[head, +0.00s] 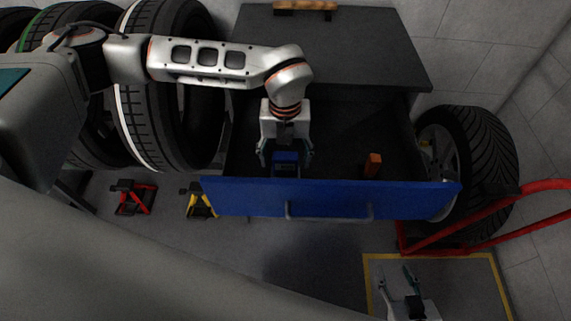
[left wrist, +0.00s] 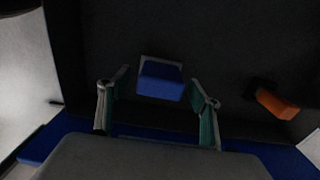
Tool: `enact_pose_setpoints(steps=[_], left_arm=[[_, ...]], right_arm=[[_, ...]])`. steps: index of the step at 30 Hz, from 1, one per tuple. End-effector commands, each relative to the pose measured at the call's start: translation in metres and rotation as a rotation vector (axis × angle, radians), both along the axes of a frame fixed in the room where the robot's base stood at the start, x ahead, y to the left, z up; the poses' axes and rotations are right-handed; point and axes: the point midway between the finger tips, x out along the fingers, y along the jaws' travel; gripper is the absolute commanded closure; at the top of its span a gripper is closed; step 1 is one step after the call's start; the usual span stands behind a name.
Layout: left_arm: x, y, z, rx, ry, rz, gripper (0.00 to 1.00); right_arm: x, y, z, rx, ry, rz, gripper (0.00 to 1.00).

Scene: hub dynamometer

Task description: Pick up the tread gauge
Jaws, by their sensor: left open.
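A small blue boxy thing with a grey edge (head: 285,158) lies in the open blue-fronted drawer (head: 330,198), close behind the drawer front. I take it for the tread gauge, though its details are too dark to be sure. It also shows in the left wrist view (left wrist: 161,81). My left gripper (head: 286,154) points down into the drawer, its fingers spread to either side of the blue thing. In the left wrist view (left wrist: 159,88) there are gaps between the fingers and it. My right gripper (head: 396,273) is open and empty above the floor at the bottom.
An orange block (head: 373,165) lies in the drawer to the right, also in the left wrist view (left wrist: 277,104). The dark cabinet top (head: 340,45) is behind. Tyres (head: 155,110) stand left, a wheel (head: 480,150) right, with a red tubular frame (head: 510,195). Red (head: 135,197) and yellow (head: 198,202) stands sit left.

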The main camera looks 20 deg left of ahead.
Motion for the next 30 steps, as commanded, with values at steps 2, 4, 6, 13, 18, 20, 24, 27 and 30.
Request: enact_pose_setpoints(steps=[2,4,6,13,18,20,24,27,30], left_arm=[[0.000,0.000,-0.001,-0.001,-0.001,0.000,0.36],[0.000,0.000,0.000,-0.001,-0.001,0.000,0.36],[0.000,0.000,0.000,-0.001,-0.001,0.000,0.39],[0.000,0.000,0.000,-0.001,-0.001,0.000,0.79],[0.000,0.000,0.000,-0.001,-0.001,0.000,0.79],[0.000,0.000,0.000,-0.001,-0.001,0.000,0.79],[0.001,0.000,0.005,-0.001,-0.002,-0.001,0.79],[0.001,-0.001,0.014,-0.002,-0.004,-0.001,0.79],[0.001,0.000,0.029,-0.002,-0.005,-0.001,0.79]], right_arm=[[0.001,0.000,0.001,-0.001,-0.001,0.000,0.60],[0.001,0.000,0.001,-0.002,-0.002,0.000,0.60],[0.001,0.000,0.001,-0.001,-0.003,0.001,0.60],[0.001,-0.001,0.001,-0.002,-0.003,0.000,0.60],[0.001,-0.001,0.001,-0.002,-0.003,0.000,0.60],[0.001,-0.001,0.001,-0.002,-0.003,0.000,0.60],[0.002,0.000,0.002,-0.002,-0.004,0.000,0.60],[0.002,0.000,0.003,-0.001,-0.005,-0.001,0.60],[0.002,0.000,0.005,0.000,-0.005,0.000,0.60]])
